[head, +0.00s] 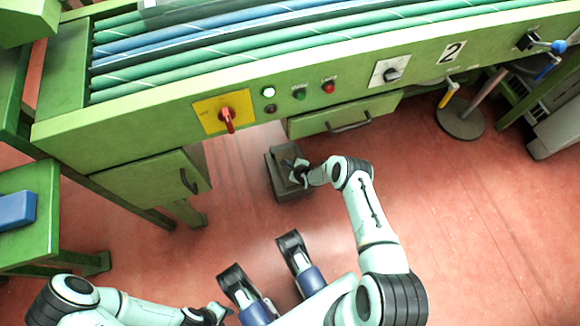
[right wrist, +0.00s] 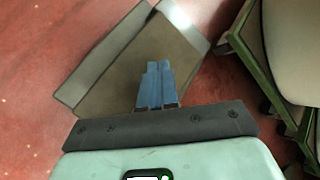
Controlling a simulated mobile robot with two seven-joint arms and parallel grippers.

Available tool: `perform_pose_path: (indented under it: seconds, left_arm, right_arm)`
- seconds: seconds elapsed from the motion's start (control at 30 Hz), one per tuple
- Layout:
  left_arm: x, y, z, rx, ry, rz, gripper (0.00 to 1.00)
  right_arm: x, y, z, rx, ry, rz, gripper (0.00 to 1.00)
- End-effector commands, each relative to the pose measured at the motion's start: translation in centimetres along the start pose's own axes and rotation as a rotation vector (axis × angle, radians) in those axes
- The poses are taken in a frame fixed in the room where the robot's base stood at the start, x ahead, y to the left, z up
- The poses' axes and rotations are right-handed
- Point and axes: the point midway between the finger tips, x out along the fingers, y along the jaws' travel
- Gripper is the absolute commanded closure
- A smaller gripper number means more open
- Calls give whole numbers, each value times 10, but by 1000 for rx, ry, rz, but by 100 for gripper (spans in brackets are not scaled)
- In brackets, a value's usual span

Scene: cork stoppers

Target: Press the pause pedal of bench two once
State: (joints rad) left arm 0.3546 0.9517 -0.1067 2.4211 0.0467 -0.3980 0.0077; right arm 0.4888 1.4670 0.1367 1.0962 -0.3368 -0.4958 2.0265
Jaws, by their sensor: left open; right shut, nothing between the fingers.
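The pause pedal (head: 279,176), a dark grey box-like pedal, stands on the red floor under bench two (head: 160,133), whose front carries a "2" label. In the right wrist view, the pedal (right wrist: 112,77) shows a brown-grey plate with paler grey edges. My right gripper (head: 298,175) is over the pedal in the head view. Its blue fingers (right wrist: 157,85) are shut with nothing between them, and lie in front of the plate; I cannot tell whether they touch it. My left gripper (head: 218,312) is open and empty at the bottom edge, far from the pedal.
The bench front has a red rotary switch (head: 227,119) on a yellow plate, several buttons and a black knob (head: 390,74). Green drawers (head: 150,182) hang below, on both sides of the pedal. A round stand base (head: 460,122) is at right. The floor (head: 480,230) at right is clear.

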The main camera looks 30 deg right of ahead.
Motion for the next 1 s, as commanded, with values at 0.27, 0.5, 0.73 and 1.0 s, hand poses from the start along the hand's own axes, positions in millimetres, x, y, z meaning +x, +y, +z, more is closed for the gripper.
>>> perform_pose_path:
  seconds: [0.27, 0.5, 0.73, 1.0]
  left_arm:
    - [-18, 1, 6, 1, 3, 2, 57]
    - [-32, 2, 9, 1, 7, 4, 57]
    - [-31, 2, 9, 1, 7, 4, 57]
    - [-31, 2, 9, 1, 7, 4, 57]
  right_arm:
    - [-19, -14, 14, 2, -1, -1, 100]
    - [-34, -25, 25, 2, -1, -2, 100]
    - [-34, -25, 25, 0, 0, 0, 100]
    - [-34, -25, 25, 0, -1, -1, 100]
